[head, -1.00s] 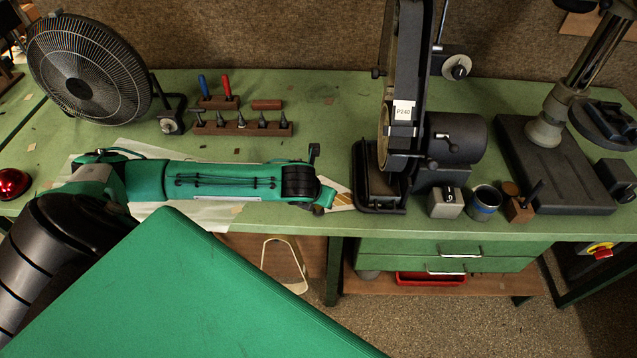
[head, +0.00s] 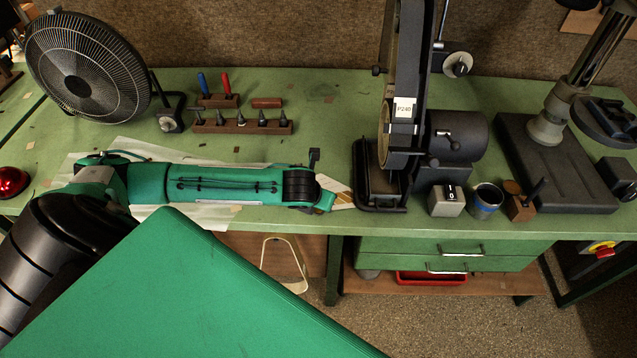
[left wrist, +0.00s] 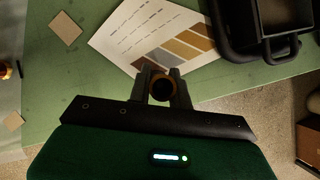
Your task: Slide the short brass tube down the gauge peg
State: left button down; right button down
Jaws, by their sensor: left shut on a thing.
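The short brass tube (left wrist: 162,88) is seen end-on in the left wrist view, as a ring with a dark bore. My left gripper (left wrist: 161,82) is shut on it, one finger on each side. In the head view my left arm reaches right over the green bench, and the tube is hidden there by the wrist. My right gripper is not in view.
A belt sander (head: 405,120) stands just right of my left wrist. A grey box (head: 446,201) and a cup (head: 485,203) stand between it and the pegged block. A heavy stand (head: 560,165) is behind. A printed sheet (left wrist: 150,35) lies beneath my gripper, near the bench edge.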

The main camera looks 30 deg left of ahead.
pick_arm(q)
jog(key=c, duration=1.2)
grip_release()
jog(key=b+v, duration=0.2)
jog(key=v, duration=1.1)
jog(key=shift+s+r, duration=0.15)
jog(key=shift+r, duration=0.25)
